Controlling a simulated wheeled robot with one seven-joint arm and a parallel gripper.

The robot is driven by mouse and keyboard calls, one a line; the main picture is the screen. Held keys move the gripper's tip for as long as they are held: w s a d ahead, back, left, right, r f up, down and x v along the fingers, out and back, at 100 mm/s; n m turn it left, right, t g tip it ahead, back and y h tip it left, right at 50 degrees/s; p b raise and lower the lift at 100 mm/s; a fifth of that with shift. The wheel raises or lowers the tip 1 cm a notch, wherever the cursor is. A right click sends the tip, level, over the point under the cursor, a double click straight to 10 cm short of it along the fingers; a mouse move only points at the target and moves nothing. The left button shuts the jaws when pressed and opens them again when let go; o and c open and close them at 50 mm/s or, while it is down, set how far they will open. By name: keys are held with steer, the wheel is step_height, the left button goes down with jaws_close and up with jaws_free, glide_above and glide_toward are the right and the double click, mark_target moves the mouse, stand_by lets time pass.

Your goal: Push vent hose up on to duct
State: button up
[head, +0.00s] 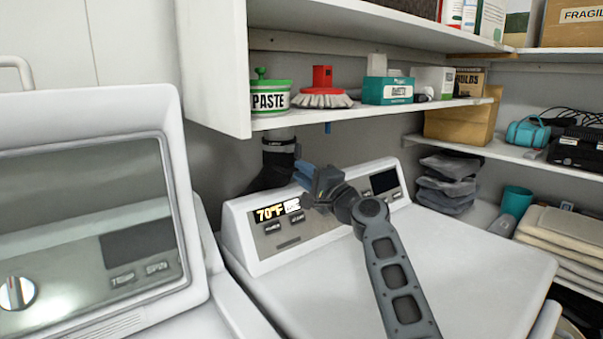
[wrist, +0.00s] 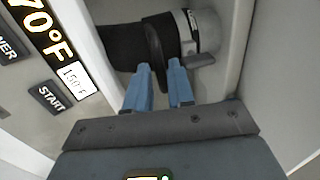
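The black vent hose (wrist: 125,45) rises behind the white machine and also shows in the head view (head: 268,179). The grey duct (wrist: 210,31) comes down from under the shelf, above the hose, in the head view (head: 279,133). Hose and duct are in line and meet, or nearly so; how far they overlap I cannot tell. A dark flange or tab (wrist: 154,48) stands out from the hose near its upper end. My gripper (wrist: 160,66) has its blue fingertips close together on both sides of this tab. In the head view my gripper (head: 300,176) partly hides the hose.
The machine's control panel (head: 285,228) stands just in front of the hose and below my gripper. A shelf (head: 350,112) with a paste tub (head: 269,100) and a red brush (head: 322,85) hangs above. Another machine (head: 90,230) is at left. The white machine top (head: 470,260) is clear.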

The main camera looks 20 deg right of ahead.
steer(key=v, duration=0.6)
steer(key=shift+s+d+b, duration=0.15)
steer(key=shift+s+b, duration=0.15)
steer(key=shift+b, duration=0.05)
steer(key=shift+s+f, duration=0.1)
